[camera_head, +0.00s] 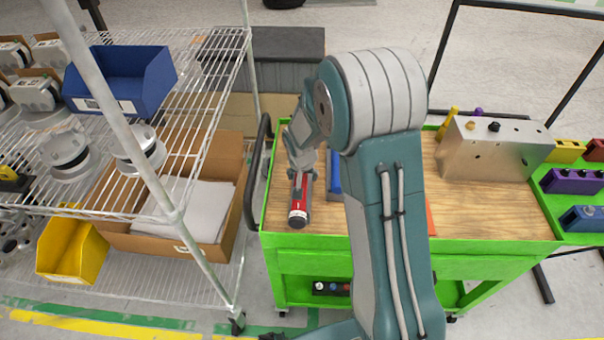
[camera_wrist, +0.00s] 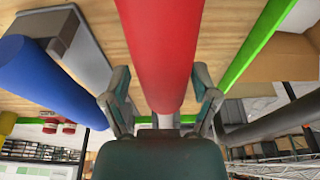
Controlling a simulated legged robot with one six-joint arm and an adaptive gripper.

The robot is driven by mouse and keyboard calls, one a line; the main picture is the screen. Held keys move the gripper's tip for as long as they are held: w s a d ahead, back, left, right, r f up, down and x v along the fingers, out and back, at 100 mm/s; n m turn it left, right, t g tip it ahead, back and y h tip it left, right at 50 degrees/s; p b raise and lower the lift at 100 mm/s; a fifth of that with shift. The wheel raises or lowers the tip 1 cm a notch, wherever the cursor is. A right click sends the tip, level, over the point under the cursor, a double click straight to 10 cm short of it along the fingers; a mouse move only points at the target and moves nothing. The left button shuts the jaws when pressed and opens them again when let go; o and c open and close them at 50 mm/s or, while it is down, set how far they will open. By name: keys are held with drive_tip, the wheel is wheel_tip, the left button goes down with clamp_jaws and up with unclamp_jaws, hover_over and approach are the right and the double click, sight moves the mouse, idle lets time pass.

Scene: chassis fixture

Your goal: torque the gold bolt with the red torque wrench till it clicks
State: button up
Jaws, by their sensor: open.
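The red torque wrench (camera_head: 301,196) lies on the wooden top of the green cart near its left edge, its dark end toward the front. My gripper (camera_head: 301,165) is open over its far part. In the wrist view, the red handle (camera_wrist: 160,45) runs between the open fingers of my gripper (camera_wrist: 162,95), with a finger on either side; contact cannot be told. A small gold piece (camera_head: 471,125), apparently the gold bolt, sits on top of the metal chassis block (camera_head: 497,148), beside a black one (camera_head: 494,127). My arm hides part of the cart top.
A blue tool (camera_head: 333,172) lies close right of the red wrench, and its blue handle (camera_wrist: 38,80) shows in the wrist view. The cart's dark handle (camera_head: 256,172) stands to the left, near a wire shelf (camera_head: 205,100) with bins. Coloured blocks (camera_head: 573,181) sit at the far right.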

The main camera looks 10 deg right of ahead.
drive_tip(key=shift+a, duration=0.1)
drive_tip(key=shift+a, duration=0.25)
clamp_jaws()
drive_tip(key=shift+d+r, duration=0.15)
drive_tip(key=shift+r, duration=0.4)
drive_tip(key=shift+w+r, duration=0.1)
drive_tip(key=shift+r, duration=2.95)
